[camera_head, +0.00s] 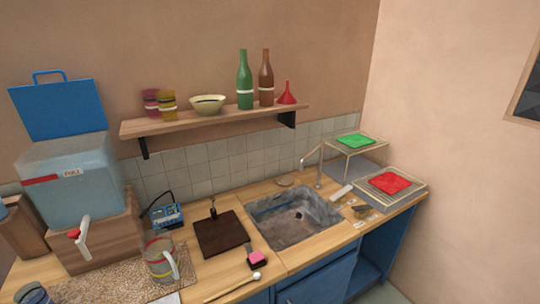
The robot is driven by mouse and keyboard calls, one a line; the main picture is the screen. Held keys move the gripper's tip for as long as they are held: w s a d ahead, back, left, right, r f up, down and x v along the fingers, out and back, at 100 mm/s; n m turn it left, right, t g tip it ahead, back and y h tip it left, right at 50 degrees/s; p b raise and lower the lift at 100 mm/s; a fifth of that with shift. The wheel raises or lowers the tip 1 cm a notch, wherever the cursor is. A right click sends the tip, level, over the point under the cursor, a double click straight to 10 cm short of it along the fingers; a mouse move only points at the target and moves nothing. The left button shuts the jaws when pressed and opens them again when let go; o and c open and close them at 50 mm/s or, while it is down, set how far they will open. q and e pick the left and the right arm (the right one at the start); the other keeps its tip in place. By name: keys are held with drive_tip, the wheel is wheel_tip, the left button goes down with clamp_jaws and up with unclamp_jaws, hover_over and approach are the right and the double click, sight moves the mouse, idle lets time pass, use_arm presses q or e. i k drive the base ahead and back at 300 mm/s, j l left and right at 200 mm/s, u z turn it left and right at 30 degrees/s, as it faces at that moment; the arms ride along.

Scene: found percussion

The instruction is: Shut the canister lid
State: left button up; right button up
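The canister (75,185) is a pale blue, see-through box at the left, with a label, a red stripe and a white tap with a red knob. It stands on a wooden block (100,235). Its blue lid (62,110) has a handle on top and stands open, raised upright behind the canister's top. Neither of my grippers can be made out in this view.
A glass mug (160,262) stands on the speckled mat (110,284) in front of the block. A small blue device (166,215) stands to the right. A wall shelf (212,120) with bottles, a bowl and cups is right of the lid. A sink (297,217) lies farther right.

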sight(66, 108)
drive_tip(key=u, duration=1.45)
